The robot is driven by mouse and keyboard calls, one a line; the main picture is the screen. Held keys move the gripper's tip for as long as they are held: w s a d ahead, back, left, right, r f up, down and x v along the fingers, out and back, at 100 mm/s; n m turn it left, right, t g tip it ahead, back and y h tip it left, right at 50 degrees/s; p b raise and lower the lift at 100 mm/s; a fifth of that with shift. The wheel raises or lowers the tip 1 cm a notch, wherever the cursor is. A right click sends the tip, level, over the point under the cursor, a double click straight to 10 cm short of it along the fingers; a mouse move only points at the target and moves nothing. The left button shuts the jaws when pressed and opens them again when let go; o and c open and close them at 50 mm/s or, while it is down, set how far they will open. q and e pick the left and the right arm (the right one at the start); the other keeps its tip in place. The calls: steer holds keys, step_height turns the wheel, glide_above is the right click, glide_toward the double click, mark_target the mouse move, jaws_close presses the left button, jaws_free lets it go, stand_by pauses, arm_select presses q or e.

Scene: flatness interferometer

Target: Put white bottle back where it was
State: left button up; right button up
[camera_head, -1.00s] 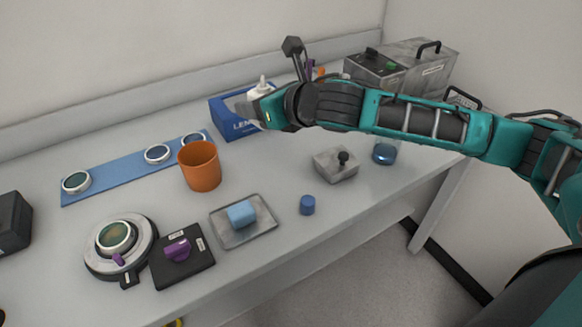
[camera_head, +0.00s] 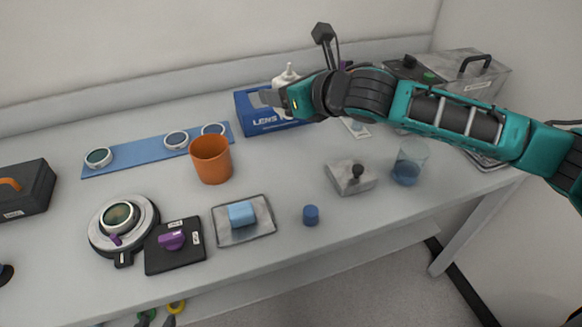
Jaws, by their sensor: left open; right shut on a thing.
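The white bottle (camera_head: 286,79) shows its pale top and nozzle above my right gripper (camera_head: 272,98). The gripper is shut on the bottle, and its fingers and wrist hide most of the bottle's body. The bottle looks upright, in front of the blue lens box (camera_head: 247,115) at the back of the bench. I cannot tell whether its base touches the bench. My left gripper is not in view.
An orange cup (camera_head: 211,161) stands left of the gripper. A metal block with a black knob (camera_head: 350,178) and a glass with blue liquid (camera_head: 407,169) stand right. A blue strip with lenses (camera_head: 140,157) lies behind. Bare bench surrounds the small blue cylinder (camera_head: 311,215).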

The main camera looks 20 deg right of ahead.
glide_above(285, 174)
step_height(285, 174, down, 13)
steer(key=shift+b, duration=0.45)
step_height(285, 174, down, 5)
steer(key=shift+f+b, duration=0.1)
steer(key=shift+b, duration=0.45)
steer(key=o, duration=1.1)
steer(key=shift+f, duration=0.1)
steer(key=shift+s+d+r, duration=0.1)
steer(key=shift+r, duration=0.15)
steer(key=v, duration=1.1)
steer(key=shift+s+r+p, duration=0.25)
steer(key=shift+p, duration=0.15)
